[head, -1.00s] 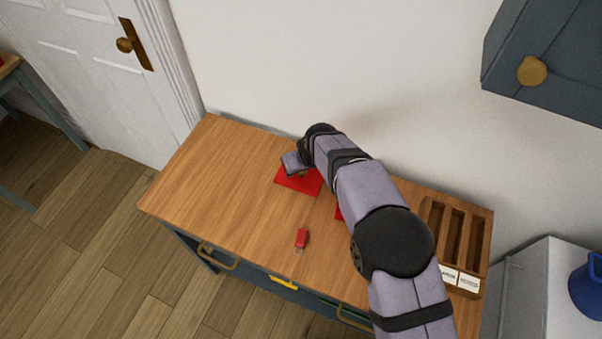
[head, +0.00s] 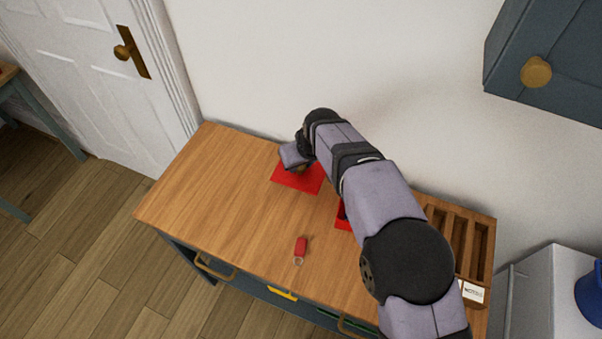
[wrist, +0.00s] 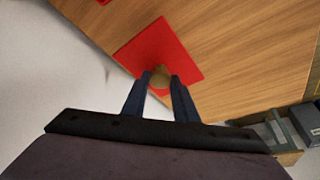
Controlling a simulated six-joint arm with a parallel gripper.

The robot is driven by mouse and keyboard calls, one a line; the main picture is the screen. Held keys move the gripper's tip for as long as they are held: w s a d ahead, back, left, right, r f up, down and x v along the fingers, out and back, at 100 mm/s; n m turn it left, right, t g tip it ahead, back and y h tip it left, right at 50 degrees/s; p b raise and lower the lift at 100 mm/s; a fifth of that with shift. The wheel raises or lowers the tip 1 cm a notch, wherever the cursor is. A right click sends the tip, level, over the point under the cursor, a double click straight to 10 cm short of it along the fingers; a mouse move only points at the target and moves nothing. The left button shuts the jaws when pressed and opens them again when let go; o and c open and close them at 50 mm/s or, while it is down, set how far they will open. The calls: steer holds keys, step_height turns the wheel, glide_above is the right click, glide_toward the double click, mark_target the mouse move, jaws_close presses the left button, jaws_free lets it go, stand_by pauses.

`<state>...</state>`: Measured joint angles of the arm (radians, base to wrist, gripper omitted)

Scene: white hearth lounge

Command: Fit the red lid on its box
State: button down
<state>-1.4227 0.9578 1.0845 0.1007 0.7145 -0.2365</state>
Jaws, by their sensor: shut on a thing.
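The red lid (head: 290,181) is a flat red square near the back middle of the wooden table. It also shows in the wrist view (wrist: 181,48), with a brownish knob (wrist: 160,73) near its lower part. My gripper (wrist: 158,82) has its two fingers closed about this knob. In the head view my gripper (head: 299,166) is above the lid and covers its far part. I cannot tell whether the lid touches the table. A second red thing (head: 343,214), perhaps the box, is mostly hidden behind my arm, to the right of the lid and nearer the front.
A small red tag with a ring (head: 301,246) lies near the table's front edge. A wooden compartment tray (head: 482,235) with white labels stands at the right end. The wall is close behind the table (head: 200,190), whose left part is clear.

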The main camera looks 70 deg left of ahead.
mark_target(304, 166)
step_height(304, 166, up, 4)
steer(key=shift+r+b, duration=0.25)
steer(key=shift+b, duration=0.2)
steer(key=shift+w+r, duration=0.3)
steer(key=shift+w, duration=0.05)
steer(key=w+d+r+m+t+p, duration=0.1)
steer(key=w+d+r+p, duration=0.25)
steer(key=w, duration=0.25)
steer(key=w+d+r+m+p, duration=0.25)
steer(key=w+r+p, duration=0.2)
steer(key=w, duration=0.25)
steer(key=s+d+f+n+g+p, duration=0.1)
steer(key=s+d+f+n, duration=0.1)
steer(key=d+f+n, duration=0.3)
steer(key=d+f, duration=0.2)
steer(key=d, duration=0.2)
steer(key=shift+d+g+p, duration=0.25)
steer(key=shift+g+p, duration=0.05)
steer(key=shift+s, duration=0.1)
